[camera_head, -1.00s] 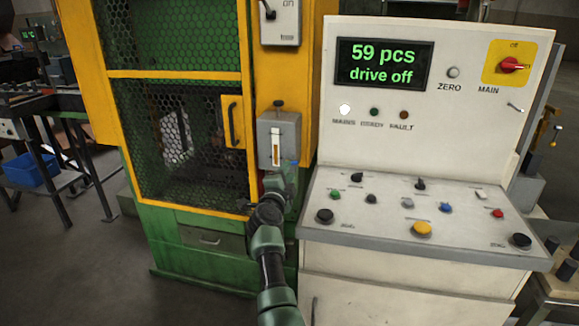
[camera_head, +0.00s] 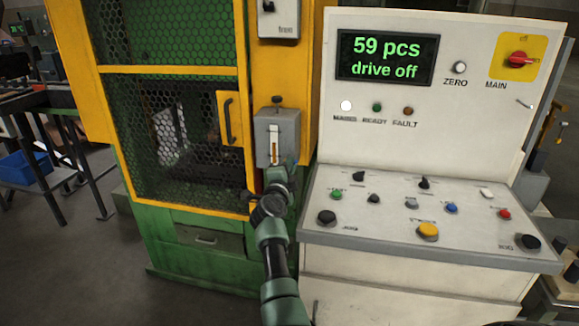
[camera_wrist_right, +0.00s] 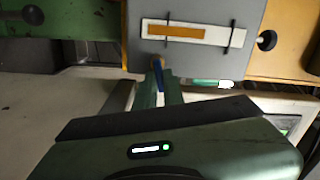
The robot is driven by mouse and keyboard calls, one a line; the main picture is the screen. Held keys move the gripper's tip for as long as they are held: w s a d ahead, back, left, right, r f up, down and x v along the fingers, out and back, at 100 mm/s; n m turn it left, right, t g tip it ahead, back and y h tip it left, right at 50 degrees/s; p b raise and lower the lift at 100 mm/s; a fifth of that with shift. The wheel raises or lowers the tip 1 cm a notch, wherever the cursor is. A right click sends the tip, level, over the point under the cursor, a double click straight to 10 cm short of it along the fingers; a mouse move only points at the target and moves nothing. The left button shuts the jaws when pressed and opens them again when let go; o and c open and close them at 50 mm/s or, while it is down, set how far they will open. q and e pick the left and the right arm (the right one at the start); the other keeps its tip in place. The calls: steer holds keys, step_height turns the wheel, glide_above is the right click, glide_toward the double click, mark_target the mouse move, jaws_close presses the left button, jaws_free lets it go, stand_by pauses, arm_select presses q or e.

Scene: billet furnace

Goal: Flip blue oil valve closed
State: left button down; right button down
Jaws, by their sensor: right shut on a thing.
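The blue oil valve shows in the right wrist view as a narrow blue lever (camera_wrist_right: 158,76) below a grey oil box (camera_wrist_right: 200,62). My right gripper (camera_wrist_right: 163,88) is shut on this lever, with its green fingers on either side. In the head view the grey oil box (camera_head: 291,130) is fixed to the yellow machine post, and a sight glass (camera_head: 274,137) with amber oil is on its front. My right gripper (camera_head: 278,174) is just below the box there and hides the valve. My left gripper is in neither view.
A white control console (camera_head: 430,262) with several knobs and buttons stands close to the right of my right arm. Its display (camera_head: 387,59) reads "59 pcs drive off". A yellow-framed mesh door with a handle (camera_head: 229,119) is to the left of the box.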

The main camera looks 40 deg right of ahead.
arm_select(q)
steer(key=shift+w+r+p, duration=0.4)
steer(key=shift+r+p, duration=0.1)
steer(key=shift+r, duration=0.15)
arm_select(e)
steer(key=shift+f+m, duration=0.25)
steer(key=shift+m, duration=1.25)
steer(key=c, duration=1.5)
jaws_free()
steer(key=shift+w, duration=0.1)
